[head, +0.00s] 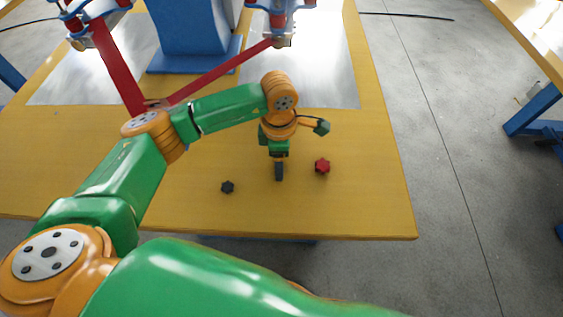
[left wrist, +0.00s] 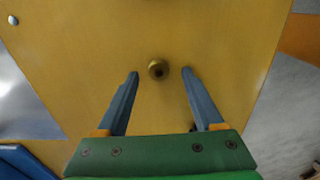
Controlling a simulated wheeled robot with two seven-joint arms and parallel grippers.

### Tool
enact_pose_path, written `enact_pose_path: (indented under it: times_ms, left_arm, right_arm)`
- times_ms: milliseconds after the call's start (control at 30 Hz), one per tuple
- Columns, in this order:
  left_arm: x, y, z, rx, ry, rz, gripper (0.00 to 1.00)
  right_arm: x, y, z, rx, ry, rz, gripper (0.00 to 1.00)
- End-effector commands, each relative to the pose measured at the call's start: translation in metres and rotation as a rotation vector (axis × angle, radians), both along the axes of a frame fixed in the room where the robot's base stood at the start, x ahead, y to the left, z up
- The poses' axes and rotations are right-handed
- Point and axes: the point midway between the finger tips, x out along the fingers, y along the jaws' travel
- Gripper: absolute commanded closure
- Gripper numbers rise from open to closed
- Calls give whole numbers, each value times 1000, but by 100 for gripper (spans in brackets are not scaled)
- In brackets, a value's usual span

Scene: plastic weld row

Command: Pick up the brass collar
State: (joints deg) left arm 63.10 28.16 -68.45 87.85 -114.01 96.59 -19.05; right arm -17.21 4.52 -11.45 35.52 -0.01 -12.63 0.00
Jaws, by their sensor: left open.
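The brass collar (left wrist: 158,69) is a small round ring with a dark hole, lying on the yellow tabletop in the left wrist view. My left gripper (left wrist: 160,73) is open, with one blue-grey finger on each side of the collar's line and the collar centred between the fingertips. I cannot tell how high the tips are above the table. In the head view my left gripper (head: 279,172) points down over the table's front part, and the collar is not visible there. My right gripper is not in view.
A black star knob (head: 228,187) lies left of the gripper and a red star knob (head: 322,166) lies right of it. A blue stand (head: 195,30) and red bars (head: 222,69) occupy the back, by metal plates. The yellow table (head: 370,215) is clear at front right.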

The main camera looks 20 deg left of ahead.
Motion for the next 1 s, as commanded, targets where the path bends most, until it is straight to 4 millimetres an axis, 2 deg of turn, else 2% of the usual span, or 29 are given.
enact_pose_path:
  times_ms: [233,267,500,833,1000]
  left_arm:
    - [0,0,-7,-1,0,0,31]
    - [0,0,-7,-1,0,0,37]
    - [0,0,-6,-1,0,0,100]
    - [0,0,-5,-1,0,0,100]
    - [1,0,14,-1,-6,-1,100]
  right_arm:
    - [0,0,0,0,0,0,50]
    - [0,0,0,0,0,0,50]
    - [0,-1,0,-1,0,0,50]
    - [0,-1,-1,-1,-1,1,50]
    - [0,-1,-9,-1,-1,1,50]
